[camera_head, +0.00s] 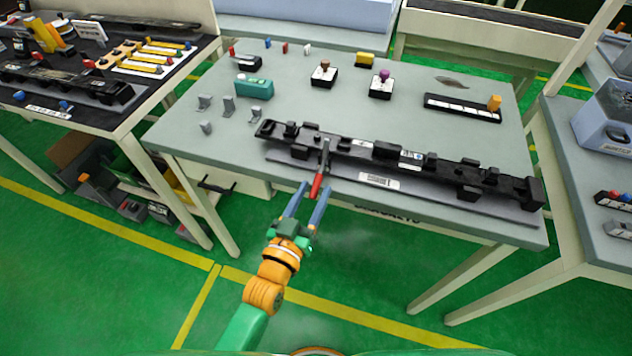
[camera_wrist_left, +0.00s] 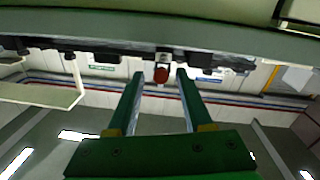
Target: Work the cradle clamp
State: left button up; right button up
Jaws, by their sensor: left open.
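The cradle clamp (camera_head: 325,154) is a small grey metal clamp at the front edge of the long black cradle (camera_head: 400,158) on the grey table. Its red handle (camera_head: 316,186) points toward me and hangs past the table's front edge. My left gripper (camera_head: 307,193) is open, with its two blue-grey fingers on either side of the red handle. In the left wrist view the red handle end (camera_wrist_left: 161,75) shows between the fingertips, and no contact is visible. My right gripper is not in view.
Another table (camera_head: 140,112) is at left. The green floor before the table is clear.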

pick_arm(q)
jog(key=x, duration=0.2)
jog(key=shift+w+f, duration=0.2)
jog(key=shift+w, duration=0.2)
jog(key=shift+s, duration=0.15)
jog(key=shift+c, duration=0.3)
jog(key=shift+r, duration=0.1)
grip_shut()
dwell(0.5)
